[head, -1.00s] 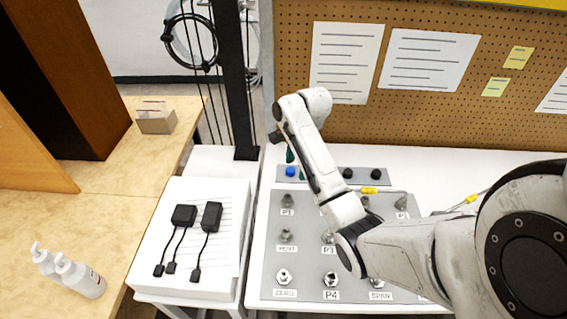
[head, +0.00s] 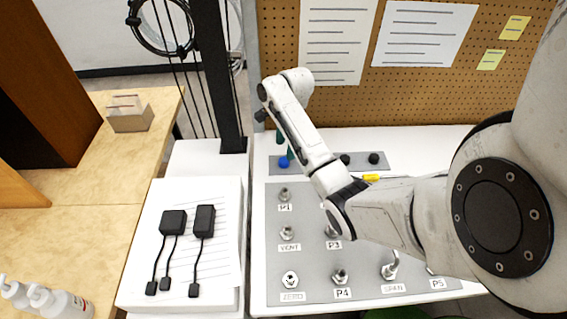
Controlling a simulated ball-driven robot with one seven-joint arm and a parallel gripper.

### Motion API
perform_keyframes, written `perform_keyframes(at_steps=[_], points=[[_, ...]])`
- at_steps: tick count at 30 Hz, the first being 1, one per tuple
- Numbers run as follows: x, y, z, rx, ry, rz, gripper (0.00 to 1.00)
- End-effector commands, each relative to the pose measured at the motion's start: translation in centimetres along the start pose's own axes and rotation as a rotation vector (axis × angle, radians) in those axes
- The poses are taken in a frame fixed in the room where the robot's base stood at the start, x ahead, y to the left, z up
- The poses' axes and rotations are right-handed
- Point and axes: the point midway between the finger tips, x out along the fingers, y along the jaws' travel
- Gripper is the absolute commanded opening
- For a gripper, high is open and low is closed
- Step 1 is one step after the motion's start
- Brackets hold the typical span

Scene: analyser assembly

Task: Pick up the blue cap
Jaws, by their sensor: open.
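The blue cap (head: 284,162) sits on the grey strip (head: 316,167) behind the panel of fittings, at the strip's left end. My gripper (head: 285,147) points down just above the cap, with its dark green fingertips apart. One fingertip is behind the cap and the other overlaps the cap's right edge in this view. My arm comes in from the right and hides part of the strip. I cannot tell whether the fingers touch the cap.
Two black caps (head: 374,158) sit farther right on the strip. The grey panel (head: 310,215) in front carries several metal fittings. Black adapters (head: 173,222) lie on the white box at left. A pegboard (head: 400,100) stands behind.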

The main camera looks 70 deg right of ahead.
Motion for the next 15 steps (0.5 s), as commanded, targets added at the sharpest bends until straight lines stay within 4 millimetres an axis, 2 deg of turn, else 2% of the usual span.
perform_keyframes(at_steps=[9,15], points=[[4.2,0.5,0.1,0.001,0.0,0.003,0.66],[5.1,0.4,0.1,0.0,0.0,0.0,0.66]])
